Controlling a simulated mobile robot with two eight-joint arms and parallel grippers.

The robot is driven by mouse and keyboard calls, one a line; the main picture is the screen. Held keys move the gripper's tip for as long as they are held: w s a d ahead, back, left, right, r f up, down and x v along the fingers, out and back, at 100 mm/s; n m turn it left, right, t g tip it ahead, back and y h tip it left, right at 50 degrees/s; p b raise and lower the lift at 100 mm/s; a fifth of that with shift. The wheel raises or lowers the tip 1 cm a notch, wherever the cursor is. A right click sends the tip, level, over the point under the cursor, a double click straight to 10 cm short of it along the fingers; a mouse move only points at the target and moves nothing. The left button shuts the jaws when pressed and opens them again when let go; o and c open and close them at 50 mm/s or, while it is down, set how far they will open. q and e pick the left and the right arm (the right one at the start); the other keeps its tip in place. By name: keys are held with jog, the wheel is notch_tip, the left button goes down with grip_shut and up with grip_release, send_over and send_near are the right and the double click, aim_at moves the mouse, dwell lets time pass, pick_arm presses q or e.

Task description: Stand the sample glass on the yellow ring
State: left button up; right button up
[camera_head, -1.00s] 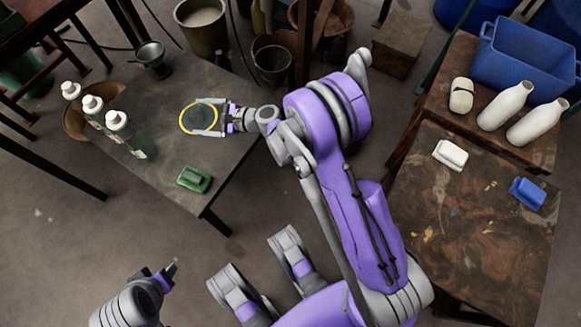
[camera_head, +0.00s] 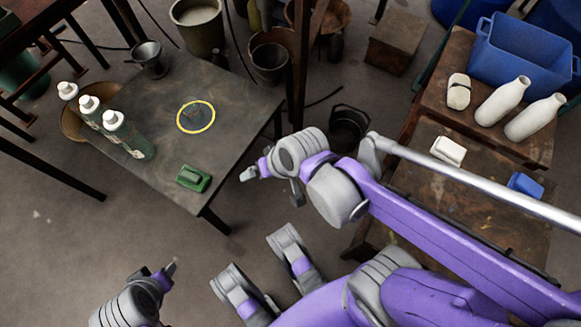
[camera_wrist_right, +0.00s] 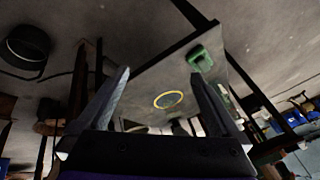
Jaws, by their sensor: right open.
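The yellow ring (camera_head: 181,123) lies flat on the dark table (camera_head: 225,105) at the left of the head view. It also shows in the right wrist view (camera_wrist_right: 168,107). A faint, see-through shape, apparently the sample glass (camera_head: 197,107), shows within the ring; its outline is too weak to tell exactly how it stands. My right gripper (camera_head: 246,175) is off the table's right edge, apart from the ring. Its two fingers (camera_wrist_right: 160,75) are spread and empty in the wrist view. My left gripper (camera_head: 172,268) is low at the left, away from the table; its jaws are unclear.
Several white-capped bottles (camera_head: 115,123) stand at the table's left side. A green block-like object (camera_head: 194,178) lies near its front edge and a dark metal cup (camera_head: 149,58) stands at the back corner. A black bucket (camera_head: 348,128) stands on the floor beyond my right arm.

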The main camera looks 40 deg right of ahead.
jog(key=s+d+n+h, duration=0.2)
jog(key=s+d+n, duration=0.1)
jog(key=s, duration=0.3)
jog(key=shift+d+f, duration=0.3)
jog(key=shift+d, duration=0.05)
